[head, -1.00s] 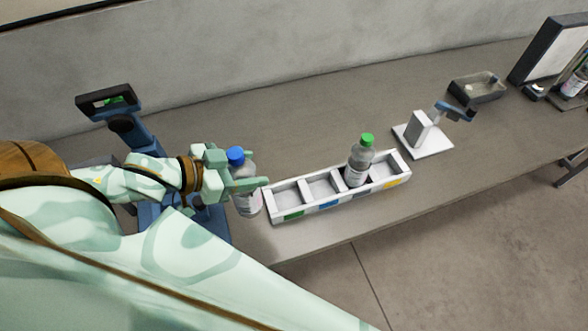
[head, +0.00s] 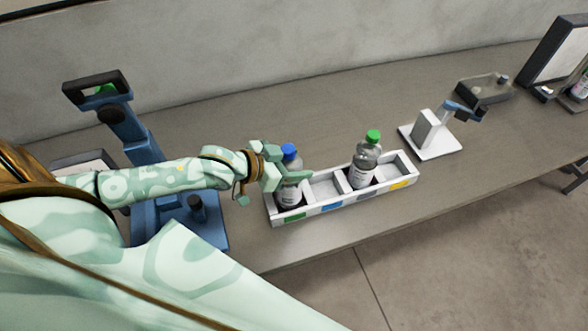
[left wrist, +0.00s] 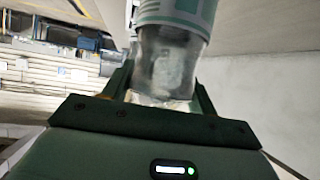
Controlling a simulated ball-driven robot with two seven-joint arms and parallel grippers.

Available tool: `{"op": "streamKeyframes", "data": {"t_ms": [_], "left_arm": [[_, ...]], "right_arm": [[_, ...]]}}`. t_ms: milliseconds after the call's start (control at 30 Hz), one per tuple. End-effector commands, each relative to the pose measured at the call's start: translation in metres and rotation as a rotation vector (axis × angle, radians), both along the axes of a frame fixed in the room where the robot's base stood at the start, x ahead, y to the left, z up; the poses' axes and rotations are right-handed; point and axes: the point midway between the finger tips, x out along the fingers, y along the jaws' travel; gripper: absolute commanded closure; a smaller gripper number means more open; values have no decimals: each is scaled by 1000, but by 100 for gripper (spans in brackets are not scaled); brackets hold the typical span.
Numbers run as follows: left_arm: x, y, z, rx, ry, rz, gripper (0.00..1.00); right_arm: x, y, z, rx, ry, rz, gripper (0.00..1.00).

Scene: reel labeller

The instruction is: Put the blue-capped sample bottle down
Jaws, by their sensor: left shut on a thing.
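The blue-capped sample bottle (head: 289,190) stands about upright at the leftmost compartment, marked green, of the white rack (head: 336,209). Its lower end is inside the compartment; I cannot tell whether it touches the floor. My left gripper (head: 292,176) is shut on this bottle from the left, below the cap. In the left wrist view the bottle (left wrist: 172,65) sits between the fingers, with a white and green label. A green-capped bottle (head: 366,162) stands in the compartment to the right of the blue-marked one. My right gripper is not in view.
A blue stand with a black-handled top (head: 131,130) rises at the left of the bench. A white device (head: 428,135) and a grey tray (head: 484,91) stand to the right. A framed panel (head: 559,50) is at far right. The bench behind the rack (head: 300,110) is clear.

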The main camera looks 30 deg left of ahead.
Motion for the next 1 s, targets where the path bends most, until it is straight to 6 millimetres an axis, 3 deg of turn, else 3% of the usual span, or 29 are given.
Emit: {"op": "streamKeyframes", "data": {"t_ms": [100,433,467,533,867,1000], "left_arm": [[-1,0,-21,-1,2,0,100],[-1,0,-23,0,0,-1,100],[-1,0,-25,1,3,0,40],[-1,0,-24,1,3,-1,21],[-2,0,-22,1,2,-1,21],[-16,9,-13,1,6,1,21]], "right_arm": [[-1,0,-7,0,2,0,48],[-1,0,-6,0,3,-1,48],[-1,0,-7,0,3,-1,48],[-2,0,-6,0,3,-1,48],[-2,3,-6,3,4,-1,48],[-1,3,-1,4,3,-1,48]]}}
